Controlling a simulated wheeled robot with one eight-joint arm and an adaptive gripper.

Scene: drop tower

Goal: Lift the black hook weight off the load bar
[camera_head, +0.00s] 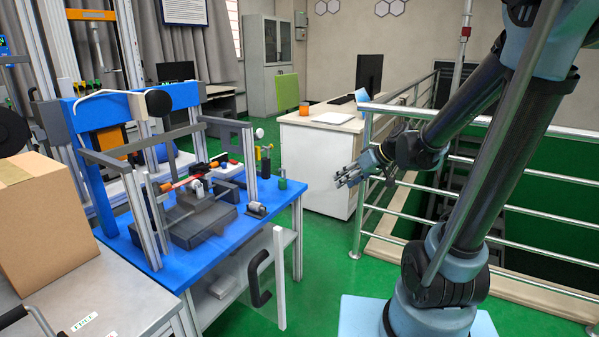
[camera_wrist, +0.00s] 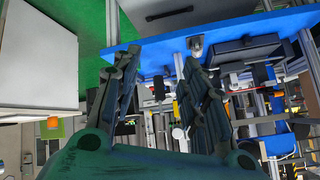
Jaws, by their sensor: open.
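A small black weight (camera_head: 265,167) with a yellow upper part shows at the right end of the blue test bench (camera_head: 215,255) in the head view. The thin bar or hook bearing it is too small to make out. A shorter dark green weight-like piece (camera_head: 282,183) is just right of it. My gripper (camera_head: 343,180) is open and empty, in the air to the right of both pieces and apart from them. In the wrist view, my gripper (camera_wrist: 161,58) has its fingers spread, with the blue bench edge (camera_wrist: 150,52) behind them. I cannot pick out the black weight surely there.
A metal frame and dark machine base (camera_head: 200,222) occupy the blue bench. A cardboard box (camera_head: 42,215) stands at the left. A white cabinet (camera_head: 318,168) and metal railing (camera_head: 360,190) are near my gripper. Green floor is clear between bench and cabinet.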

